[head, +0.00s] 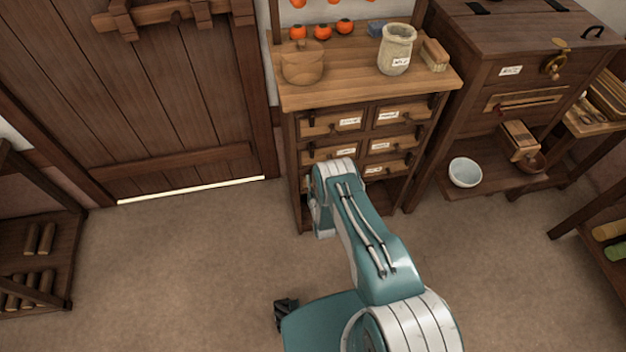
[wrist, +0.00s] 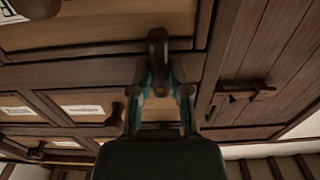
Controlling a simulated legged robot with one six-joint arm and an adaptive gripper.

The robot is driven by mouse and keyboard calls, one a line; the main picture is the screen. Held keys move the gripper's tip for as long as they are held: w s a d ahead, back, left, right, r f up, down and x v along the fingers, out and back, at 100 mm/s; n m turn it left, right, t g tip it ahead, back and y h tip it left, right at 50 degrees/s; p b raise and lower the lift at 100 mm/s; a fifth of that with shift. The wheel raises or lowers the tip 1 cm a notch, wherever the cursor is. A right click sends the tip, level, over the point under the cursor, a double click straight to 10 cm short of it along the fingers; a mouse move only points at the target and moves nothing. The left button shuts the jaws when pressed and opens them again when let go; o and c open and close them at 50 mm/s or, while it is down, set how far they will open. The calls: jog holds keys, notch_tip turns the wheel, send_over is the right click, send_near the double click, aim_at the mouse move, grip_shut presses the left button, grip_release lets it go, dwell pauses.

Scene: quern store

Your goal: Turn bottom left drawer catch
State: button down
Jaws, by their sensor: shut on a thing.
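The drawer cabinet (head: 366,96) stands in the middle of the head view, with labelled drawers in two columns. My arm covers its lower left part there, so the bottom left drawer and my gripper's tips are hidden in that view. In the wrist view a dark wooden catch (wrist: 157,47) stands lengthwise up the picture, on the frame beside a pale drawer front (wrist: 105,22). My gripper (wrist: 160,82) is shut on this catch, one finger on each side of it.
A jar (head: 396,50), a wooden pot (head: 303,64) and a brush (head: 434,54) stand on the cabinet top. A plank door (head: 130,95) is to the left. A quern chest (head: 520,60) with a white bowl (head: 465,172) is to the right. The floor around is clear.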

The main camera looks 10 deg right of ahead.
jog(key=shift+s+f, duration=0.15)
jog(key=shift+f, duration=0.1)
jog(key=c, duration=0.7)
grip_release()
jog(key=shift+o, duration=0.5)
jog(key=shift+r, duration=0.1)
jog(key=s, duration=1.1)
jog(key=shift+s, duration=0.4)
